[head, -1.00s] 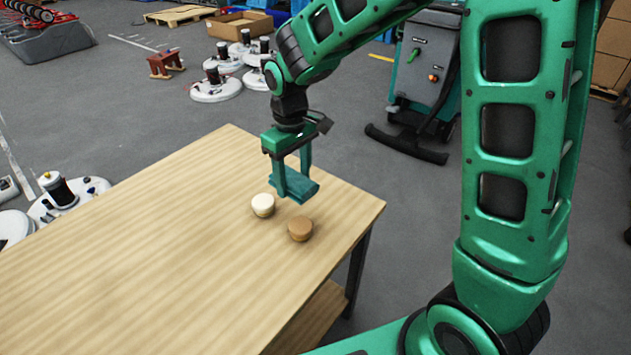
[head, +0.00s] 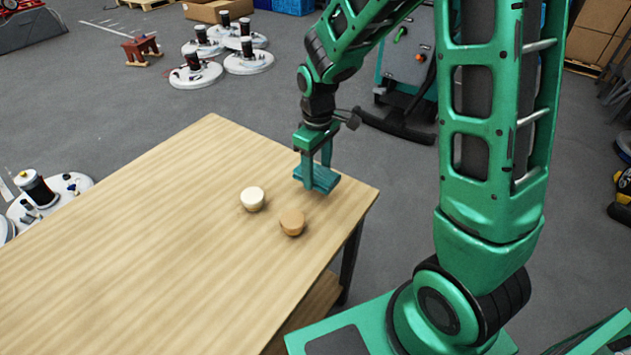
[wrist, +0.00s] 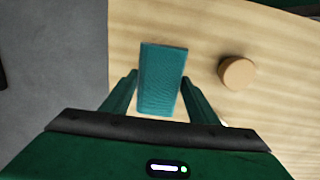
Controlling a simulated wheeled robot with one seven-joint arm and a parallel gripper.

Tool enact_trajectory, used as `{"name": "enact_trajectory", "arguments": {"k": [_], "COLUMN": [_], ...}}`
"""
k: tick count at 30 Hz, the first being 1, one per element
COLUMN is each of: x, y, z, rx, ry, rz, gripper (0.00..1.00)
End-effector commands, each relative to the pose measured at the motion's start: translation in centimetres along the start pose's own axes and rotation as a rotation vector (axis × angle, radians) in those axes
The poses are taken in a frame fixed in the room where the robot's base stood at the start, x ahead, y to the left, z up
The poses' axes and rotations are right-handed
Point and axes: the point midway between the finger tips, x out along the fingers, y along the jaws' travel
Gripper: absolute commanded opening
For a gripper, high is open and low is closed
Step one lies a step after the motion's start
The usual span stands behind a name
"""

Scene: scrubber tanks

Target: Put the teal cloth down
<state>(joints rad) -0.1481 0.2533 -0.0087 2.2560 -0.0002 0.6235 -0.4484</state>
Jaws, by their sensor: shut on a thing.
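My gripper (head: 317,172) is at the far right part of the wooden table (head: 150,240), shut on the teal cloth (head: 318,181). In the wrist view the teal cloth (wrist: 162,80) is a folded, flat rectangle between the two fingers (wrist: 160,93), with its far end reaching past the fingertips. In the head view it hangs low over the table, near the right edge. I cannot tell whether its underside touches the tabletop.
A cream round piece (head: 252,199) and a tan round piece (head: 292,222) stand on the table, to the left and front of the cloth. The tan piece also shows in the wrist view (wrist: 236,73). The left of the tabletop is clear. White scrubber parts (head: 195,72) lie on the floor behind.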

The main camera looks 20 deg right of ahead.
Motion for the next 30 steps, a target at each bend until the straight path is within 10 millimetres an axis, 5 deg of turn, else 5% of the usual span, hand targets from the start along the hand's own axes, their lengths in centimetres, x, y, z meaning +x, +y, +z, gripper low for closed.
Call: {"name": "enact_trajectory", "arguments": {"k": [12,24,25,27,30], "x": [4.0,4.5,4.4,4.4,4.4], "y": [0.4,0.4,0.4,0.4,0.3], "z": [0.3,0.3,0.2,0.2,0.2], "rx": [0.002,0.001,0.001,0.001,0.001], "ry": [-0.001,0.0,0.0,0.0,0.0], "rz": [0.0,0.0,0.001,0.001,0.001], "gripper": [0.18,0.18,0.61,0.72,0.72]}}
